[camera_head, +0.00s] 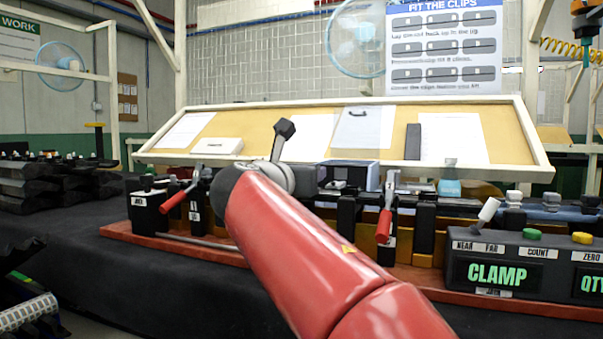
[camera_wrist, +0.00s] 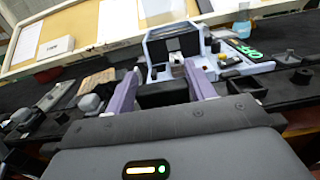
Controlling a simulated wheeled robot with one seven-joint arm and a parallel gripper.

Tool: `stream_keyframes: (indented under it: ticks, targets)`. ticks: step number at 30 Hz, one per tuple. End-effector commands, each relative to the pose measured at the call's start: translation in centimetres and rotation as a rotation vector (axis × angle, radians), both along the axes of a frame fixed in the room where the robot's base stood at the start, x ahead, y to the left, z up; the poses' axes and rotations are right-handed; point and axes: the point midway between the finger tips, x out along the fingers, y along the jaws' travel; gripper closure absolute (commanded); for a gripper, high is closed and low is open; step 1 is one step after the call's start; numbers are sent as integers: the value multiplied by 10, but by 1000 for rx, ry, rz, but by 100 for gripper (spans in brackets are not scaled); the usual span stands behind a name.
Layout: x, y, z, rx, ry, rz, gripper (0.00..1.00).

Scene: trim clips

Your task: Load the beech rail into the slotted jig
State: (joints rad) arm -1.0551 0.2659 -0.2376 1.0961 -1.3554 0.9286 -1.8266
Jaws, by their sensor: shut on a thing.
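My red arm reaches over the bench in the head view, and its own links hide my gripper there. In the wrist view my gripper (camera_wrist: 163,85) has two purple fingers, one at each end of a dark block (camera_wrist: 163,94), and is shut on it. I cannot tell what this block belongs to. A brown, wood-like piece (camera_wrist: 96,80) lies left of the fingers; I cannot tell whether it is the beech rail. A fixture with black posts (camera_head: 425,228) and red-handled clamps (camera_head: 385,224) stands on a red base (camera_head: 120,232); it may be the slotted jig, partly hidden by my arm.
A black control box (camera_head: 495,268) marked CLAMP stands at the right, with a white-tipped lever and coloured buttons. A grey-blue device (camera_wrist: 172,42) is just beyond my fingers. A sloping board (camera_head: 385,118) with papers rises behind. Black bench top (camera_head: 90,262) is clear at front left.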

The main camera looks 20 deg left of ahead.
Motion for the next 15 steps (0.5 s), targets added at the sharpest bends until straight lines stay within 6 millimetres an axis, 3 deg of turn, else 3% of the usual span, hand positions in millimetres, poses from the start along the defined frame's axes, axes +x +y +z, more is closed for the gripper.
stream_keyframes:
  ticks: [15]
  targets:
    - [1, 11, 0, 0, -1, 1, 77]
